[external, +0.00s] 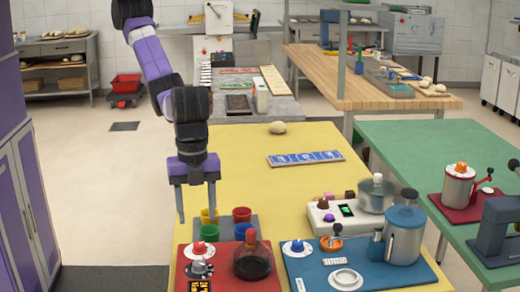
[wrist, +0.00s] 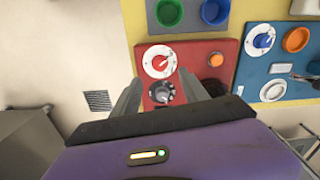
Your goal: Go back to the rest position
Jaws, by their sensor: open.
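My gripper (external: 197,203) hangs from the purple and black arm above the left edge of the yellow table (external: 240,149). Its two grey fingers point down and stand apart, with nothing between them that I can see in the external view. In the wrist view, my gripper (wrist: 165,92) shows its fingers spread on both sides of the red board (wrist: 211,50), which lies below. A red-and-white dial (wrist: 160,62) and a grey-black knob (wrist: 161,92) on that board appear between the fingers. I cannot tell the exact height above the board.
Yellow, red, green and blue cups (external: 242,214) stand on a grey tray beside the gripper. A dark flask (external: 252,260) stands on the red board. A blue board (external: 410,274) with a metal canister (external: 405,236) lies to the right. The floor left of the table (external: 100,200) is clear.

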